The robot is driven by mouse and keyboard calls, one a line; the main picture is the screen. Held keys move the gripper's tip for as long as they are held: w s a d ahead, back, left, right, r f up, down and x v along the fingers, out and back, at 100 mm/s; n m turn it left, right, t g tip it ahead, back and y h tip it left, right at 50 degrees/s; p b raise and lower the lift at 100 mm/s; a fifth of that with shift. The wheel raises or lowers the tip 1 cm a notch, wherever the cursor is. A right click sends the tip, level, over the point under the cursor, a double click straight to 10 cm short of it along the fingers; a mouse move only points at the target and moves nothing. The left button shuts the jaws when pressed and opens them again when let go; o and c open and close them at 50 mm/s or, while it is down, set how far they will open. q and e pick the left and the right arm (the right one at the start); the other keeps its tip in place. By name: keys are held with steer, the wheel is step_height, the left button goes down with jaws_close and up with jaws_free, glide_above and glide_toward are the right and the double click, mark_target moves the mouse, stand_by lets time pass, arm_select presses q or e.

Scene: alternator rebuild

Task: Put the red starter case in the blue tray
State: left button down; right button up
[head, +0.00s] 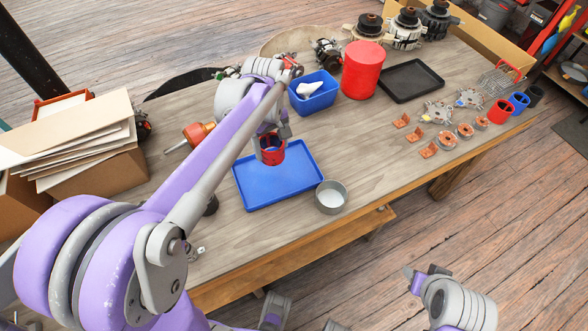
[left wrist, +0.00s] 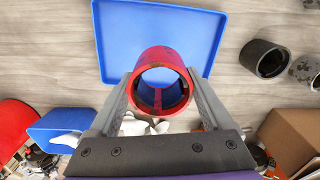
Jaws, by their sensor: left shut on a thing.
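The red starter case (head: 271,152) is a short hollow cylinder. My left gripper (head: 270,140) is shut on it and holds it over the back part of the blue tray (head: 262,195). In the left wrist view the case (left wrist: 160,62) sits between the two grey fingers, its open end facing the camera, with the blue tray (left wrist: 190,22) behind it. I cannot tell how large the gap to the tray is. The tray looks empty. My right gripper (head: 425,273) is low at the bottom right, beyond the table; its jaws are unclear.
A grey metal ring-shaped bowl (head: 331,198) stands close to the tray's front right corner. A blue bin (head: 314,92) and a red canister (head: 363,70) stand behind. A dark cylinder (left wrist: 265,58) stands beside the tray. A black tray (head: 411,81) lies at the back right.

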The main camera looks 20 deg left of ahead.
arm_select(q)
glide_above(277, 175)
step_height(277, 175, down, 6)
steer(key=shift+s, duration=0.1)
steer(key=shift+f+b, duration=0.4)
steer(key=shift+f, duration=1.65)
steer(key=shift+f, duration=0.1)
jaws_free()
